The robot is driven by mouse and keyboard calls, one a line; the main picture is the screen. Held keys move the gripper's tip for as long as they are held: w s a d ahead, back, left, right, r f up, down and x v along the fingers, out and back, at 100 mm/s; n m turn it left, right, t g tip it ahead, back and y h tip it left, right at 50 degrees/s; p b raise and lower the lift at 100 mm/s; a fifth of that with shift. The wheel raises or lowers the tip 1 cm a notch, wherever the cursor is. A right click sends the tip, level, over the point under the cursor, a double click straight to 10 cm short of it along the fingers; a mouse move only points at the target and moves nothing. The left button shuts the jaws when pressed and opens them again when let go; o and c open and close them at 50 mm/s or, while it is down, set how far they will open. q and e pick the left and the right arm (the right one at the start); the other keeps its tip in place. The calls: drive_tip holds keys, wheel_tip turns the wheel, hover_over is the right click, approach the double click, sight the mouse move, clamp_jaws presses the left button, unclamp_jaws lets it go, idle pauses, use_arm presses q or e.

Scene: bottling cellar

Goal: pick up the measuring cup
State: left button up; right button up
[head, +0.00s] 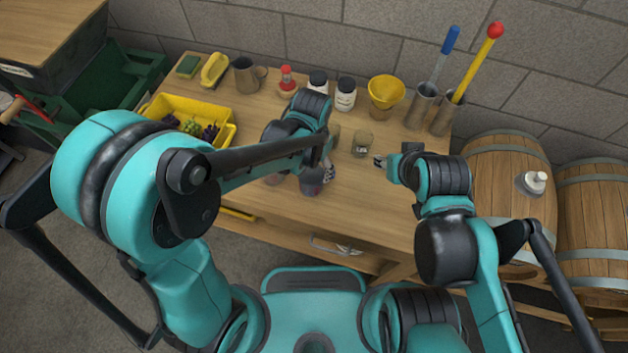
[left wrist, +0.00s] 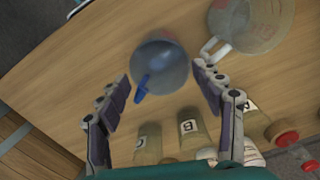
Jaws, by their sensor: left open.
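A clear cup with red markings and a pale handle, which looks like the measuring cup (left wrist: 252,18), stands at the top right of the left wrist view. In the head view it is mostly hidden behind my left arm. A grey-blue cup (left wrist: 172,62) with a blue handle is ahead of and between the fingers of my left gripper (left wrist: 164,82). This cup shows as a dark shape in the head view (head: 312,181). The left gripper is open and holds nothing. My right gripper (head: 379,161) is over the table's right side, apart from both cups; its opening is unclear.
Several small labelled jars (left wrist: 192,133) stand close to my left gripper. A glass jar (head: 362,144) is between my grippers. A yellow funnel (head: 386,91), white-labelled bottles and metal holders line the back. A yellow crate (head: 228,134) holds grapes. The table's front right is clear.

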sight(312, 174)
use_arm(q)
wheel_tip(312, 174, down, 4)
drive_tip(key=shift+r+b, duration=0.15)
drive_tip(key=shift+b, duration=0.35)
drive_tip(key=shift+c, duration=0.4)
drive_tip(key=c, duration=0.7)
drive_tip(key=shift+c, duration=0.2)
